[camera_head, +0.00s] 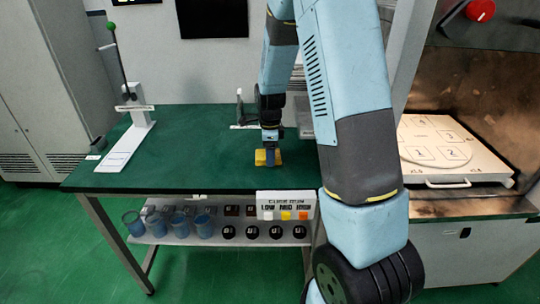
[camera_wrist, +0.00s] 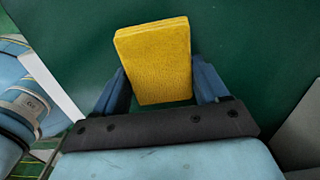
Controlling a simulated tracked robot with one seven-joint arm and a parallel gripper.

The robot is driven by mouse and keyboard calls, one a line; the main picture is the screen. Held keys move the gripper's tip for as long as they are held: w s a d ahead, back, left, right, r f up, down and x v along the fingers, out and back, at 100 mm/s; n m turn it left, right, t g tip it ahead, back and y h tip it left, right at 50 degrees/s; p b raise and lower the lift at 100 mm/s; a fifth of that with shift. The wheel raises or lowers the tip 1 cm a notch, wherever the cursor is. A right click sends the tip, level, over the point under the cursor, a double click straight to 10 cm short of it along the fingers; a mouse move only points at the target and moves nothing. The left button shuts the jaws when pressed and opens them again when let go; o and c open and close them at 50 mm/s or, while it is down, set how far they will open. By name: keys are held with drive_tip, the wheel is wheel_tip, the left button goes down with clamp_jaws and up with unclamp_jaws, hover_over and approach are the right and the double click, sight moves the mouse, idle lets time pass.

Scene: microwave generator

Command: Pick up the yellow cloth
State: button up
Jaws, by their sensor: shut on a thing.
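The yellow cloth (camera_head: 267,158) is a folded, thick rectangular pad at the green tabletop, right of the table's middle. In the wrist view the yellow cloth (camera_wrist: 155,60) sits between the two blue fingers, its near part between them and its far part sticking out ahead. My gripper (camera_head: 268,150) reaches down to it from above and is shut on it. My gripper (camera_wrist: 163,85) also shows in the wrist view. I cannot tell whether the cloth touches the tabletop or is slightly raised.
The green table (camera_head: 190,140) is clear left of the cloth. A white lever stand (camera_head: 135,110) with a green handle is at the left. A button panel (camera_head: 286,206) is on the front edge. Blue cups (camera_head: 180,222) stand on the lower shelf. A white numbered plate (camera_head: 440,150) is right.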

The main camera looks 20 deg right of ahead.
wheel_tip(320, 180, up, 3)
drive_tip(key=s+d+r, duration=0.3)
drive_tip(key=s+r, duration=0.7)
drive_tip(key=s, duration=0.3)
drive_tip(key=shift+s+d, duration=0.25)
drive_tip(key=shift+s, duration=0.05)
